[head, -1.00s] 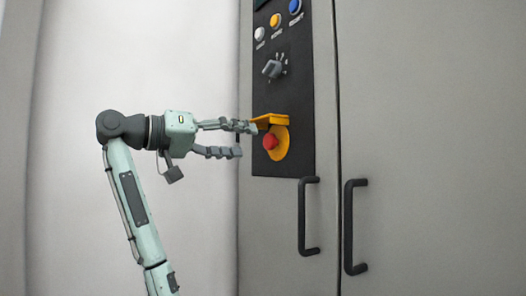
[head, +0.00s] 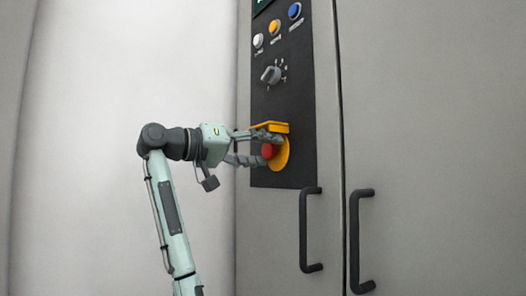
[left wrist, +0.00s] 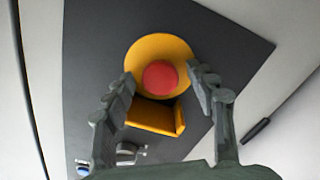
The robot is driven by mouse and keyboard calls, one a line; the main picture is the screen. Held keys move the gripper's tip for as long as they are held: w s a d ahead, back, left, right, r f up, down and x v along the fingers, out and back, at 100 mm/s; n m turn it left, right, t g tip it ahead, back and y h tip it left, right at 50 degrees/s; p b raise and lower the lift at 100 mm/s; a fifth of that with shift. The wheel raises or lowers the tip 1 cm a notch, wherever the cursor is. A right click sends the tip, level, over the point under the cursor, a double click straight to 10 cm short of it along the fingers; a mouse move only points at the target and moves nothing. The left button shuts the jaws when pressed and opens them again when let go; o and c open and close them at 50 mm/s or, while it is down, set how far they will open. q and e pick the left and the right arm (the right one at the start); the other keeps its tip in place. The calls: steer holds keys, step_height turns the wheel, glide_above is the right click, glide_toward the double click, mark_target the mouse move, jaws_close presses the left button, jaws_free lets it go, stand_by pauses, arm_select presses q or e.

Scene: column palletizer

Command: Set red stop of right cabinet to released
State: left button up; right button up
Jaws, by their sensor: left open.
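The red stop (head: 268,151) is a round red button on a yellow disc (head: 283,158) with a yellow guard (head: 270,127) above it, low on the cabinet's dark panel. In the left wrist view the red stop (left wrist: 160,76) lies ahead of and between the fingers. My left gripper (head: 262,148) is open, with its fingertips at the button, one on either side. In the left wrist view my left gripper (left wrist: 160,82) shows a gap between each finger and the red cap. The guard (left wrist: 155,116) sits between the fingers there. My right gripper is out of view.
Above the stop on the dark panel (head: 262,103) are a grey rotary knob (head: 271,75) and white (head: 258,41), yellow (head: 274,27) and blue (head: 295,11) buttons. Two dark door handles (head: 305,230) (head: 355,243) stick out lower right.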

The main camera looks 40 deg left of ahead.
arm_select(q)
jaws_close()
stand_by(0.4)
